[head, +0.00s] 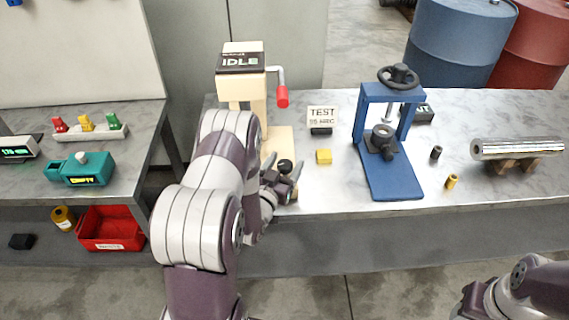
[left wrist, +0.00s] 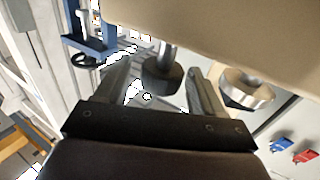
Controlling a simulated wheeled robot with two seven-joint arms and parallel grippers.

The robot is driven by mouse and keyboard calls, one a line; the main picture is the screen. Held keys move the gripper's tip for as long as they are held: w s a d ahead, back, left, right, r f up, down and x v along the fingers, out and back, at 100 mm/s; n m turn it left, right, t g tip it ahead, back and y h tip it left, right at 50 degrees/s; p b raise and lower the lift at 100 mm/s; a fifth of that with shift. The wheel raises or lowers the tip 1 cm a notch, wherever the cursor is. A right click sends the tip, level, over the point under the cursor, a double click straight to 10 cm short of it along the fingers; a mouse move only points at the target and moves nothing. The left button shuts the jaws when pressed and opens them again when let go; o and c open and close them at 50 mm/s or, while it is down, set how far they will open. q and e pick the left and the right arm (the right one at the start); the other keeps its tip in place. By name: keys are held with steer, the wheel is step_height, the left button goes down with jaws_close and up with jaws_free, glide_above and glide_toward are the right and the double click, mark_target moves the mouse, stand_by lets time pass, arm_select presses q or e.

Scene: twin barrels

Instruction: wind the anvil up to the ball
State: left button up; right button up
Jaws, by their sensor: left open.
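The cream tester (head: 243,85) stands on the bench, with an IDLE display on top and a red-handled crank (head: 282,95) at its right side. My left arm hides much of its middle. My left gripper (head: 281,181) is open at the front of the tester's base. A black knob (head: 285,165) shows by its fingers. In the left wrist view, the dark knob on a stem (left wrist: 162,78) appears between the open fingers of my left gripper (left wrist: 160,85), with gaps on both sides. A bright round metal piece (left wrist: 246,90) lies to the right. I cannot identify the anvil or ball for certain.
A blue press (head: 385,145) stands right of the tester. My right arm shows at lower right.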

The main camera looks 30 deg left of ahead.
arm_select(q)
steer(key=shift+w+f, duration=0.1)
steer(key=shift+w, duration=0.1)
steer(key=c, duration=0.9)
steer(key=shift+c, duration=0.2)
steer(key=shift+n+y, duration=0.4)
steer(key=shift+y, duration=0.2)
steer(key=n+g+y+b, duration=0.1)
steer(key=n+y, duration=0.1)
steer(key=y, duration=0.2)
steer(key=shift+f+n, duration=0.1)
steer(key=shift+n, duration=0.3)
steer(key=shift+n+g+y+b, duration=0.55)
steer(key=shift+n+g+y, duration=0.55)
steer(key=shift+y, duration=0.4)
steer(key=shift+n+g+y+b, duration=0.5)
steer(key=shift+n+g+y, duration=0.55)
steer(key=shift+y, duration=0.45)
steer(key=shift+n+g, duration=0.25)
